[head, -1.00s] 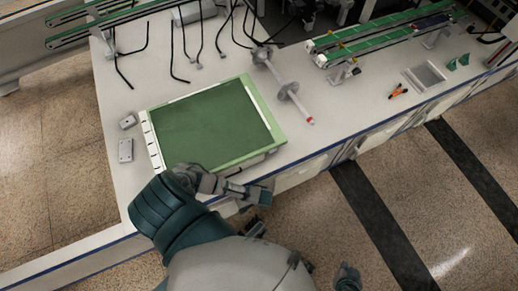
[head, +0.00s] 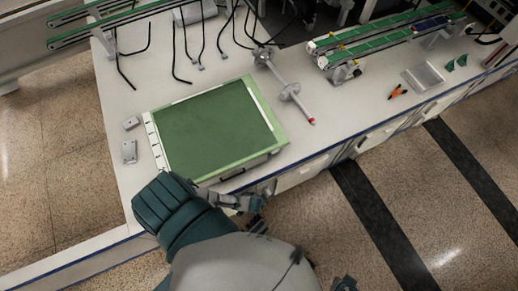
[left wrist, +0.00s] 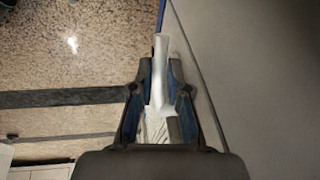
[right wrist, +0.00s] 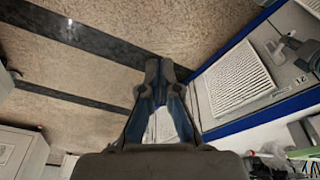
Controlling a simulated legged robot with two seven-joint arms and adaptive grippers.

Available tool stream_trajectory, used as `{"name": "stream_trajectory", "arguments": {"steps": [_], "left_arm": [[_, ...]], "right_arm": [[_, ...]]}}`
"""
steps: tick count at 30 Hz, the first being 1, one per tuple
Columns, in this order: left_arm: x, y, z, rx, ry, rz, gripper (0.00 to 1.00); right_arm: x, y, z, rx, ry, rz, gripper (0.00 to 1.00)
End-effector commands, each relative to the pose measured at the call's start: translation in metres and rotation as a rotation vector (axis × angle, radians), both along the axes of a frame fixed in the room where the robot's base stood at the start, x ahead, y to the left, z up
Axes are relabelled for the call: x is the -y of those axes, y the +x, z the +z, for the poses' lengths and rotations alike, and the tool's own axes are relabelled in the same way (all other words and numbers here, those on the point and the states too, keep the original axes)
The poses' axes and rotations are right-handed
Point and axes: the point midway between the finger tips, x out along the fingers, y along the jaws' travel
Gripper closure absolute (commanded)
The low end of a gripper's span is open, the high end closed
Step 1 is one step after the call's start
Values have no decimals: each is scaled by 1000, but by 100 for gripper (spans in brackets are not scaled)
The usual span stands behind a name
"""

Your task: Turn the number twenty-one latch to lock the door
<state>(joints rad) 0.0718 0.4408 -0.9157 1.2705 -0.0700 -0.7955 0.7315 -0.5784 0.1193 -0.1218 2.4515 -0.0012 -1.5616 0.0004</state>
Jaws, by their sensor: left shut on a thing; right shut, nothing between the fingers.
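My left gripper (left wrist: 159,68) is shut on a pale metal piece (left wrist: 159,88), which runs up between its fingers beside a flat grey panel (left wrist: 240,60). I cannot read a number on the piece, so I cannot tell if it is the number twenty-one latch. In the head view my left gripper (head: 264,190) is at the front edge of the bench, beside the cabinet fronts (head: 300,172), and my forearm partly hides it. My right gripper (right wrist: 158,66) is shut and empty, low over the floor. It shows at the bottom edge of the head view (head: 345,284).
A bench (head: 330,115) carries a green mat (head: 215,125), a roller shaft (head: 284,85), a green conveyor (head: 390,45) and an orange tool (head: 398,92). A vent grille (right wrist: 240,75) shows in the right wrist view. The speckled floor (head: 455,215) to the right is clear.

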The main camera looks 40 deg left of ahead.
Motion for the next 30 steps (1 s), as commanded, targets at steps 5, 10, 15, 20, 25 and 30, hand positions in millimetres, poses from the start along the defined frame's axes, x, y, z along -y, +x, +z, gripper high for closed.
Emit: {"name": "stream_trajectory", "arguments": {"steps": [5, 10, 15, 20, 25, 30], "left_arm": [[-4, -4, -11, 105, -38, 5, 100], [-4, -3, -18, 190, -74, 6, 100], [-3, -2, -21, 255, -101, 4, 100], [-3, 0, -22, 296, -118, 4, 100], [-3, 2, -22, 320, -125, 3, 100], [-3, 2, -21, 327, -128, 4, 100]], "right_arm": [[-3, 12, 3, 63, 14, 4, 100], [-17, 54, 4, 260, 60, 17, 100], [-31, 93, 14, 469, 109, 28, 100], [-40, 118, 28, 617, 144, 34, 100], [-45, 130, 37, 701, 165, 37, 100], [-47, 134, 41, 725, 172, 38, 100]]}}
